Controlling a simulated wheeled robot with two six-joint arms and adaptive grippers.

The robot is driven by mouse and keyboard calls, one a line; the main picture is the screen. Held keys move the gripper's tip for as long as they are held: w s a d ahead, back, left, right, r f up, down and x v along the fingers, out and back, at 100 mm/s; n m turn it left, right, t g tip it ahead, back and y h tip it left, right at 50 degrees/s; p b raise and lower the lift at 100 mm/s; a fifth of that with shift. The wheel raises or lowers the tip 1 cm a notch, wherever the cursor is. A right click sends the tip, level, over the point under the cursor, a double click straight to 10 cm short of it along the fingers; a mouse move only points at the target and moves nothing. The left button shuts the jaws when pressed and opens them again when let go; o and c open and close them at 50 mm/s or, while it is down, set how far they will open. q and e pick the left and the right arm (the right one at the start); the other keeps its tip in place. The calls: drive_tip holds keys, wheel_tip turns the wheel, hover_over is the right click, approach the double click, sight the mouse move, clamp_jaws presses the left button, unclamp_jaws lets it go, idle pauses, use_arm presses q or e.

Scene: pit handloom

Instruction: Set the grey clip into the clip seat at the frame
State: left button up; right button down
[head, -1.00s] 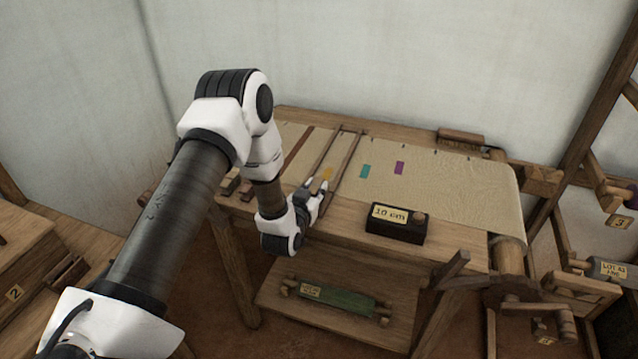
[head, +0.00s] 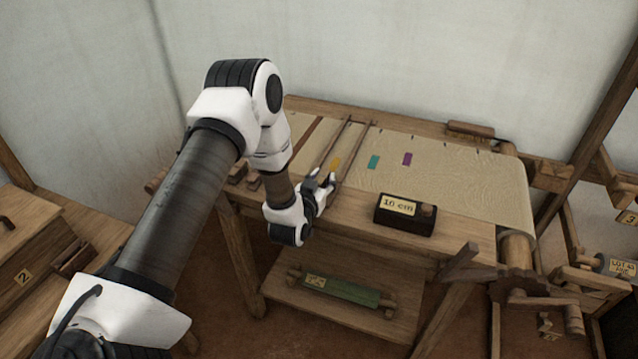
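My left gripper (head: 322,184) is over the front part of the loom's cloth, beside the near ends of two thin wooden rods (head: 343,162) and just below a yellow patch (head: 335,163). It is small in the head view and partly turned away, so I cannot tell whether its fingers are open or shut on something. I cannot make out the grey clip or the clip seat; the gripper and arm hide part of the loom's left side. My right gripper is not in view.
A black block labelled 10 cm (head: 404,215) stands on the loom's front board, right of the gripper. Teal (head: 374,162) and purple (head: 407,159) patches lie on the cloth (head: 460,185). A green roll (head: 341,289) lies on the lower shelf. A wooden chest (head: 35,240) stands left.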

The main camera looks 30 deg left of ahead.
use_arm(q)
drive_tip(key=shift+s, duration=0.4)
drive_tip(key=v, duration=1.1)
drive_tip(key=s+d+f+m+g+h, duration=0.1)
drive_tip(key=s+d+f+g+h, duration=0.1)
drive_tip(key=s+d+f+g, duration=0.4)
drive_tip(key=s+d+f+m+g+h, duration=0.1)
drive_tip(key=s+d+f+g, duration=0.15)
drive_tip(key=f, duration=0.55)
drive_tip(key=s+d+f+g, duration=0.1)
drive_tip(key=s+f+g, duration=0.2)
drive_tip(key=s, duration=0.6)
drive_tip(key=s+d+f+g, duration=0.2)
drive_tip(key=s+f+g, duration=0.2)
drive_tip(key=s, duration=0.4)
drive_tip(key=shift+s+g+h+b, duration=0.35)
drive_tip(key=shift+s+h+b, duration=0.05)
drive_tip(key=shift+b, duration=0.05)
